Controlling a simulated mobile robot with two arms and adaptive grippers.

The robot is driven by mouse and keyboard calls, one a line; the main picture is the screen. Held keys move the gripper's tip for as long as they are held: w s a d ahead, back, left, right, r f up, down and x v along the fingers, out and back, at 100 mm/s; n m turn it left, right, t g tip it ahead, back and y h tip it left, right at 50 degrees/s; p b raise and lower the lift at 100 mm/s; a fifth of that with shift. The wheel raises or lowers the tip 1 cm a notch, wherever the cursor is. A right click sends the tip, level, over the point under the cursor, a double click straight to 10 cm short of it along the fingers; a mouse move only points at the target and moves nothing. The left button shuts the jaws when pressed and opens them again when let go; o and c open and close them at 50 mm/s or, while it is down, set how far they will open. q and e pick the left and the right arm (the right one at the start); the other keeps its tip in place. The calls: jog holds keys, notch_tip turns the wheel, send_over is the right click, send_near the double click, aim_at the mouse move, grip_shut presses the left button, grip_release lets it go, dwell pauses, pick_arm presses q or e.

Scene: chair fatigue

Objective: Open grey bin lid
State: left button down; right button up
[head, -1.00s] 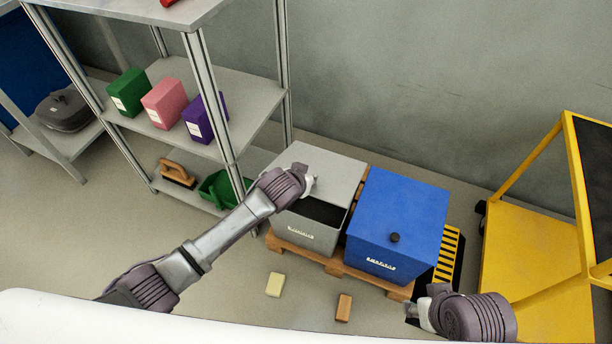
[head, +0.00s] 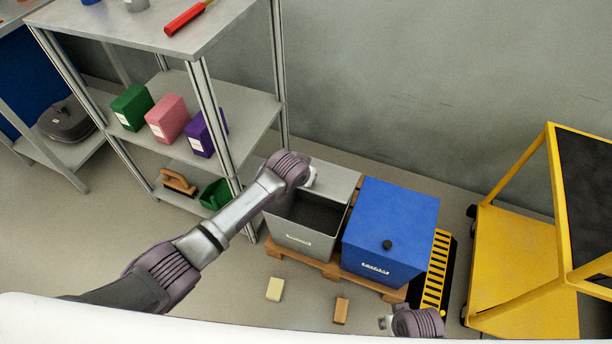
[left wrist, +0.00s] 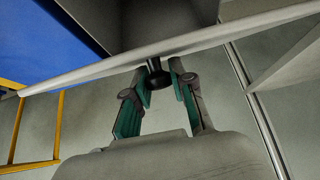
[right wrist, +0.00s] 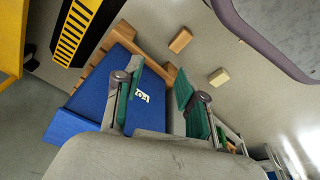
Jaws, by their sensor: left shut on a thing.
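The grey bin (head: 298,237) stands on a wooden pallet, and its front part is uncovered, showing a dark inside. Its grey lid (head: 338,184) is slid or raised toward the wall over the back part. My left gripper (head: 310,178) is at the lid. In the left wrist view my left gripper (left wrist: 158,85) is shut on the dark knob (left wrist: 158,79) at the lid (left wrist: 190,42), which shows nearly edge-on. My right gripper (head: 386,324) is low in front of the blue bin. In the right wrist view my right gripper (right wrist: 155,88) is open and empty.
A blue bin (head: 395,225) with a closed lid stands right beside the grey one on the pallet (head: 335,267). A metal shelf (head: 240,105) is at the left, a yellow cart (head: 515,260) at the right. A cream block (head: 274,289) and brown block (head: 341,310) lie on the floor.

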pick_arm(q)
jog(key=shift+w+d+r+p, duration=0.15)
jog(key=shift+w+r+p, duration=0.2)
jog(key=shift+r+p, duration=0.05)
pick_arm(e)
jog(key=shift+s+d+f, duration=0.1)
jog(key=shift+s+f, duration=0.3)
jog(key=shift+f, duration=0.45)
jog(key=shift+s+f, duration=0.4)
jog(key=shift+f, duration=0.4)
pick_arm(q)
jog(key=c, duration=1)
grip_release()
jog(key=shift+o, duration=0.2)
jog(key=v, duration=1.2)
jog(key=shift+w, duration=0.1)
pick_arm(e)
jog(key=shift+w, duration=0.1)
